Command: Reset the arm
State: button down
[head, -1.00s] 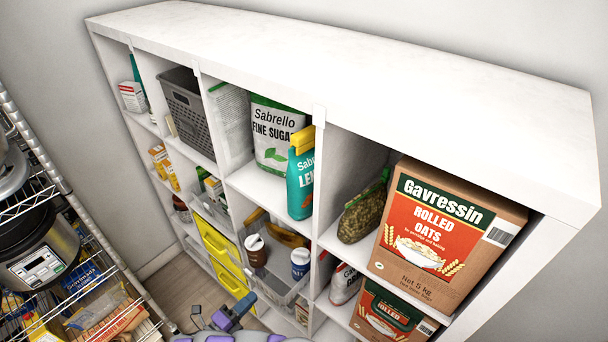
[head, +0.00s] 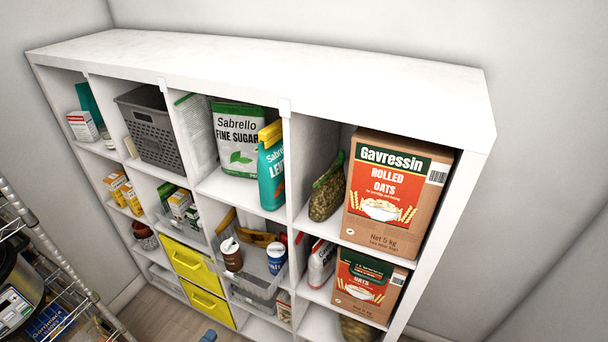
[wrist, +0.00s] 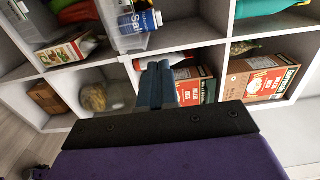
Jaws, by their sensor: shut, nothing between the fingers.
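My gripper (wrist: 157,85) shows in the wrist view, with its two blue-grey fingers together and nothing between them. It points toward the lower compartments of the white shelf unit (head: 250,60) and does not appear to hold anything. In the head view only a small blue tip (head: 208,336) shows at the bottom edge; the rest of the arm is out of that view.
A wire rack (head: 60,275) with an appliance stands at the left. The shelf holds oats boxes (head: 385,235), a sugar bag (head: 238,165), a grey basket (head: 150,128) and yellow drawers (head: 195,262). Bare floor (head: 150,312) lies between rack and shelf.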

jog(key=w+d+r+m+g+h, duration=0.35)
jog(key=w+d+r+m, duration=0.25)
jog(key=d+r, duration=0.2)
jog(key=w+d+r+m+g+h, duration=0.3)
jog(key=w+d+r+m+h, duration=0.15)
jog(key=d+r+m, duration=0.3)
jog(key=s+d+r+m+g, duration=0.1)
jog(key=d+r+m+g, duration=0.35)
jog(key=d, duration=0.45)
jog(key=s+d+r+m+g, duration=0.1)
jog(key=d+r+m+g, duration=0.2)
jog(key=d+r+m, duration=0.4)
jog(key=s+d+r+m+g+y, duration=0.3)
jog(key=s+d+m+g+y, duration=0.35)
jog(key=s+d+m, duration=0.6)
jog(key=s+a+m+t+y, duration=0.2)
jog(key=s+a+m+y, duration=0.2)
jog(key=s+m+y, duration=0.5)
jog(key=s+m, duration=0.2)
jog(key=s, duration=0.5)
jog(key=shift+s+a+r, duration=0.15)
jog(key=shift+s+r, duration=0.1)
